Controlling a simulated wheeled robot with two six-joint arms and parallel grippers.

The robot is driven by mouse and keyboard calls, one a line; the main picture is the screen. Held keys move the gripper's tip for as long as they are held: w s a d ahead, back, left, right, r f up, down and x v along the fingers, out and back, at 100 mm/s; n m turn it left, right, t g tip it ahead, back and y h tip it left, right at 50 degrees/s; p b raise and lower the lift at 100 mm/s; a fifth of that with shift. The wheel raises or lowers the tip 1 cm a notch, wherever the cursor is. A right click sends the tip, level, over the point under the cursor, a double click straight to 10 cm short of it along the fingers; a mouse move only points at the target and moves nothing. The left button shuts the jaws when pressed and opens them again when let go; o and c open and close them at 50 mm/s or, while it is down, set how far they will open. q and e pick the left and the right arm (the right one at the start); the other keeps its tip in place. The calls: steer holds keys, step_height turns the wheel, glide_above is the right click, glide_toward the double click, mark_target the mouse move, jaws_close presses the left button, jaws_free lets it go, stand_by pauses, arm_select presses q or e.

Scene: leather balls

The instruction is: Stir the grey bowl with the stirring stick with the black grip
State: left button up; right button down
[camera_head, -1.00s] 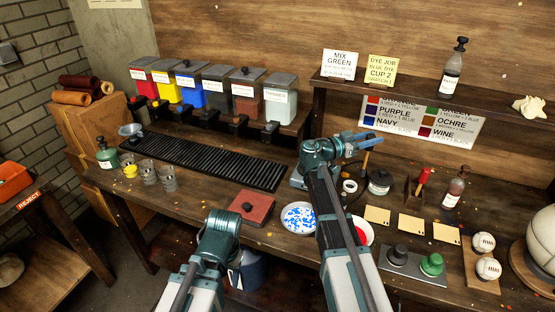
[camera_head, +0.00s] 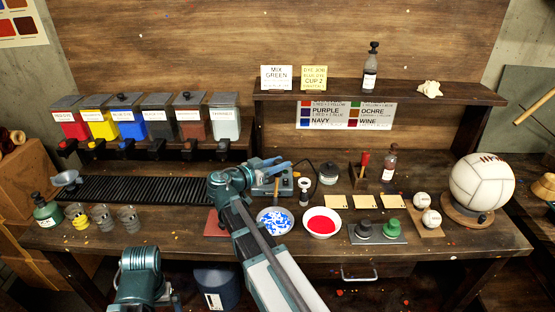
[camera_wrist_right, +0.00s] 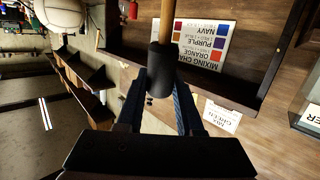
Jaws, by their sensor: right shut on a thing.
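My right gripper (camera_head: 280,165) is shut on the stirring stick (camera_head: 276,187), which hangs down over the bench behind two bowls. In the right wrist view, the stick's black grip (camera_wrist_right: 161,70) sits between the blue fingers of my right gripper (camera_wrist_right: 160,98), with the wooden shaft beyond it. A bowl with a greyish rim and blue and white blotched contents (camera_head: 275,222) stands in front of the stick; I take it for the grey bowl. The stick appears to be outside it. Of my left arm only a joint shows at the lower left; its gripper is out of frame.
A white bowl of red dye (camera_head: 322,222) stands right beside the blotched bowl. A small jar (camera_head: 328,173), a white ring (camera_head: 304,184) and a red-handled tool (camera_head: 364,160) stand behind. Glass cups (camera_head: 103,217) are at left. A shelf (camera_head: 400,92) overhangs the back.

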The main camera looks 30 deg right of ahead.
mark_target(278, 179)
steer(key=shift+s+a, duration=0.3)
steer(key=shift+s, duration=0.3)
steer(key=shift+w+f, duration=0.1)
steer(key=shift+f, duration=0.1)
steer(key=f+b, duration=0.2)
steer(key=d+f+b, duration=0.1)
steer(key=f+b, duration=0.2)
steer(key=shift+w, duration=0.2)
steer(key=shift+s+a+f+b, duration=0.15)
steer(key=shift+a+f+b, duration=0.1)
steer(key=shift+f+b, duration=0.8)
steer(key=shift+s+a+f+b, duration=0.1)
steer(key=shift+a+f+b, duration=0.1)
steer(key=shift+f+b, duration=0.8)
steer(key=shift+d+r, duration=0.1)
steer(key=shift+d, duration=0.05)
